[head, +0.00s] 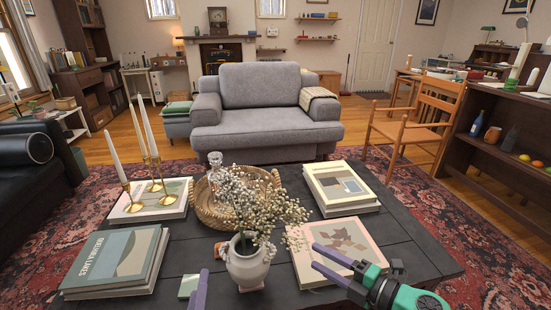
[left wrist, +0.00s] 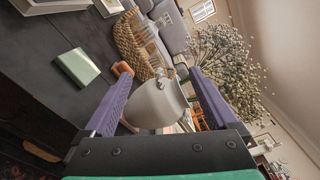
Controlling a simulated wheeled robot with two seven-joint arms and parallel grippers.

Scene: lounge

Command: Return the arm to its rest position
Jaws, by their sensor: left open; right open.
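My left gripper (head: 198,290) shows at the bottom of the head view, just left of the white vase (head: 249,264) with dried white flowers (head: 255,208). In the left wrist view its two purple fingers (left wrist: 160,72) are spread apart. The vase (left wrist: 158,103) appears between them in that view, with no clear contact; how far its body lies beyond the fingertips I cannot tell. My right gripper (head: 315,256) is open and empty, over the pinkish book (head: 340,245) at the table's right front. Most of my left arm is out of view.
The dark coffee table (head: 405,250) holds a wicker tray (head: 207,209) with a glass decanter (head: 215,160), brass candlesticks (head: 155,170), and book stacks left (head: 115,258) and right (head: 341,184). A small green box (head: 189,286) lies near my left gripper. A grey armchair (head: 265,105) stands behind.

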